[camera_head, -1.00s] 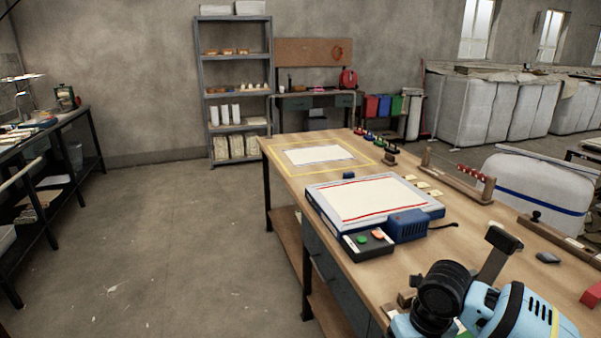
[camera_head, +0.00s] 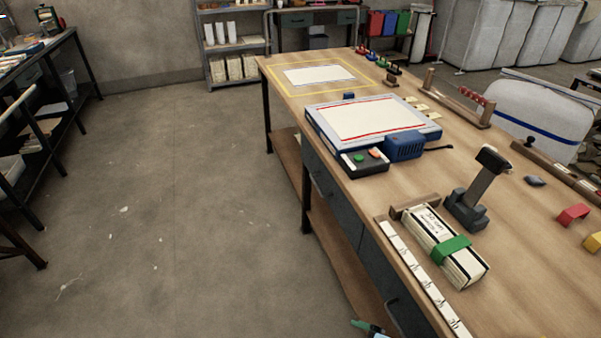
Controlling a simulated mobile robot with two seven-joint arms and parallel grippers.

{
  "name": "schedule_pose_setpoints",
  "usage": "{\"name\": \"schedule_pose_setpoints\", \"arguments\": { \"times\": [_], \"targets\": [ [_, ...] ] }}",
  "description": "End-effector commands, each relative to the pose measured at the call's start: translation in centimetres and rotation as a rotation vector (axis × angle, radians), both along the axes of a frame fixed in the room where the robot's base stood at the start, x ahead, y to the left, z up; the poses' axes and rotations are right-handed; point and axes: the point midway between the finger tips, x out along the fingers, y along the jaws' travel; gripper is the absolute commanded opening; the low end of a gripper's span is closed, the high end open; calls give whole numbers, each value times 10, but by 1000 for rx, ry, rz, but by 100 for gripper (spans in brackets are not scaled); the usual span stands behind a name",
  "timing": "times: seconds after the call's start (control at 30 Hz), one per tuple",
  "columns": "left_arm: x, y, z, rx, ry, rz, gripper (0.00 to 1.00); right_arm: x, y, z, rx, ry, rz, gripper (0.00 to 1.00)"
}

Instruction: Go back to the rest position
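Neither of my grippers shows in the head view. A white cloth or sheet with red lines (camera_head: 370,119) lies flat on a blue-edged board (camera_head: 318,121) on the wooden workbench (camera_head: 470,160). Another white sheet (camera_head: 318,75) lies flat inside a yellow outline (camera_head: 275,68) at the bench's far end. Nothing is seen holding either sheet.
A control box (camera_head: 363,162) with green and red buttons stands by the board. Nearer are a cream bundle with a green band (camera_head: 445,247), a ruler strip (camera_head: 424,278) and a dark upright stand (camera_head: 475,193). The floor (camera_head: 160,200) left of the bench is clear.

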Motion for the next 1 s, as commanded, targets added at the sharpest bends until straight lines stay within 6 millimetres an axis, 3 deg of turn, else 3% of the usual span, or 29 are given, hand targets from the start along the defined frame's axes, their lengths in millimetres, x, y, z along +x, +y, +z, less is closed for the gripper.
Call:
{"name": "schedule_pose_setpoints", "arguments": {
  "times": [0.3, 0.5, 0.67, 1.0],
  "targets": [
    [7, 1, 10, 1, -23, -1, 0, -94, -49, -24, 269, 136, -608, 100],
    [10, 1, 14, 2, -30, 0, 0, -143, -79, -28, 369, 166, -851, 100],
    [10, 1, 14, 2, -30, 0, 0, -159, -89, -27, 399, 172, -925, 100],
    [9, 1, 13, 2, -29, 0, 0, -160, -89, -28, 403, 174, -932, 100]
  ]
}}
